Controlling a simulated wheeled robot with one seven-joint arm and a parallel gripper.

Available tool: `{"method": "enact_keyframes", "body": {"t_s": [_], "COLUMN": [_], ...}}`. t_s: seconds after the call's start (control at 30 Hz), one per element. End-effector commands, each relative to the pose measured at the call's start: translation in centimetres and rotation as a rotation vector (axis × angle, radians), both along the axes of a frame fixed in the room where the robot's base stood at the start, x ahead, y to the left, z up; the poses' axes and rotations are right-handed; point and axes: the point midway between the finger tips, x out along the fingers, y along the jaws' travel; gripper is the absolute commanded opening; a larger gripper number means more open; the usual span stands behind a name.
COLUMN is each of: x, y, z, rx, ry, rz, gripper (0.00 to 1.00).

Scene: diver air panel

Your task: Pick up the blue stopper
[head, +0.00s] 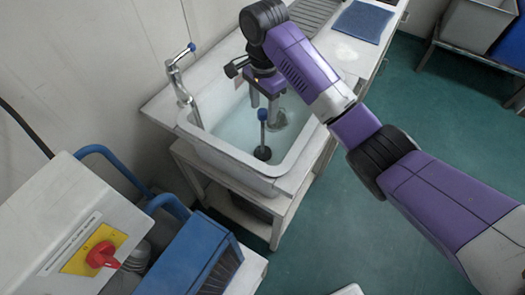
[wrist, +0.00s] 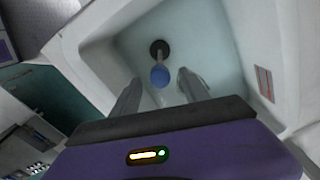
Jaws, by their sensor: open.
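The blue stopper (head: 262,116) stands upright in the sink (head: 295,160), with a blue knob on a thin stem and a dark round base on the sink floor. In the wrist view its blue knob (wrist: 159,75) shows just ahead of the fingers, with the dark base beyond it. My gripper (head: 264,100) is open and points down into the sink. In the wrist view my gripper (wrist: 158,88) has its two fingers apart, one on each side of the knob's line. The knob looks close to the fingertips; I cannot tell whether any finger touches it.
A tap (head: 182,78) with a blue top stands at the sink's left rim. A blue mat (head: 362,22) lies on the counter behind. A cabinet with a red switch (head: 102,255) is at lower left.

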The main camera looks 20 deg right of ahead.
Motion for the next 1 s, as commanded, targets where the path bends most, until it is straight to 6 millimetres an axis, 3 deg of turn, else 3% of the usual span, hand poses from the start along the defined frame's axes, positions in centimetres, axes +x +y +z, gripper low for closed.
{"method": "enact_keyframes", "body": {"t_s": [0.5,0.8,1.0], "x": [-0.1,-0.1,-0.1], "y": [0.3,0.4,0.4], "z": [-6.1,-6.6,-6.6], "rx": [-0.002,0.000,0.000], "ry": [0.002,0.001,0.001], "rz": [0.000,0.001,0.001], "gripper": [0.53,0.53,0.16]}}
